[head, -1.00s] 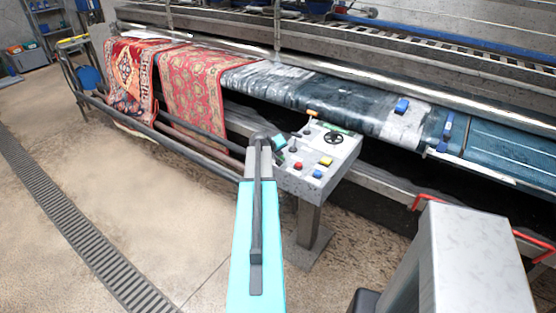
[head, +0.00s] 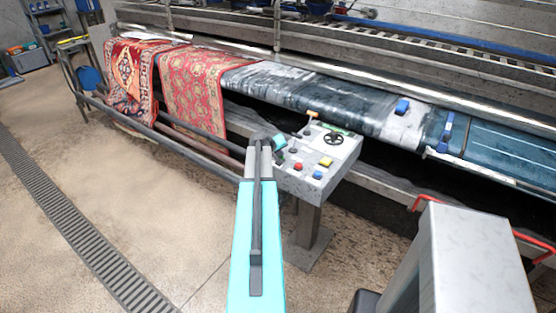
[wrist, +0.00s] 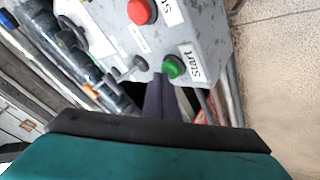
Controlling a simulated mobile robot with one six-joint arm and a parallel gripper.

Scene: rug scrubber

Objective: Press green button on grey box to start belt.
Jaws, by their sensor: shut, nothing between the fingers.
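The grey control box (head: 334,172) stands on a post in front of the machine, with a black handwheel and red, yellow and blue controls on its sloped top. In the wrist view the grey box (wrist: 205,35) shows the green button (wrist: 173,67) beside a "Start" label, and a red button (wrist: 141,11) farther up. My gripper (wrist: 160,100) is shut and empty, its fingertips just below the green button in the picture. I cannot tell whether they touch it. In the head view my arm reaches the box's left edge and hides the green button.
The wide belt (head: 320,98) runs behind the box, with two patterned red rugs (head: 195,85) at its left. A small lever (wrist: 137,65) sits left of the green button. Open concrete floor (head: 130,200) with a drain grate (head: 75,225) lies at left.

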